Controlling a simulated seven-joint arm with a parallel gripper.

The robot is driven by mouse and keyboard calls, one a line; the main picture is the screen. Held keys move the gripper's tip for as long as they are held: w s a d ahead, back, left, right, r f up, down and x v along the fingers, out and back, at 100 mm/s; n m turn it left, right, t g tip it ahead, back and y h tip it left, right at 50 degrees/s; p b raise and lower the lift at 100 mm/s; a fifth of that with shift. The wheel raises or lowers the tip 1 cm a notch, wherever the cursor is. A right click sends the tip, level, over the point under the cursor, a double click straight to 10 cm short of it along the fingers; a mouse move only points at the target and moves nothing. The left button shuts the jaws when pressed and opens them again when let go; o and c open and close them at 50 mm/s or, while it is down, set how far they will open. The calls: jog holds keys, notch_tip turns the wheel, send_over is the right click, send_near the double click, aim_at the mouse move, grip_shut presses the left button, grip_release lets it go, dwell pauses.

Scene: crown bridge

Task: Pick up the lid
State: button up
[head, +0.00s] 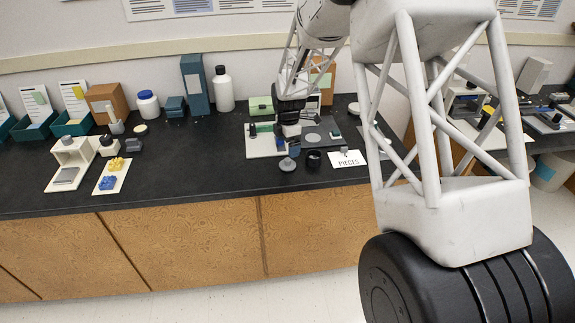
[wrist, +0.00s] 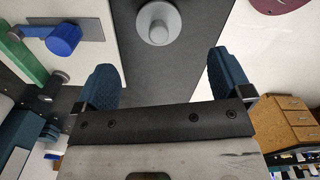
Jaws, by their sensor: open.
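A round grey piece with a raised knob, which looks like the lid, lies on the dark bench top in the wrist view (wrist: 158,23). In the head view a small grey disc (head: 287,164), probably the same piece, sits near the bench's front edge. My gripper (wrist: 160,78) is open and empty. In the wrist view its two blue-grey fingers are spread wide, and the lid shows ahead of the gap between them, clear of both. In the head view my gripper (head: 291,132) hangs over the bench just behind the disc, partly hidden by its own wrist.
A pale board (head: 264,147) with a green bar (wrist: 25,55) and a blue knob (wrist: 64,39) stands left of the lid. A black cup (head: 313,159) and the PIECES card (head: 347,159) are on its right. Bare bench (head: 200,175) lies farther left.

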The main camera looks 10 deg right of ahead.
aim_at(288, 159)
jog(key=shift+w+f, duration=0.1)
jog(key=shift+f, duration=0.1)
jog(key=shift+f, duration=1.25)
jog(key=shift+f, duration=2.6)
jog(key=c, duration=1)
jog(key=shift+r, duration=0.15)
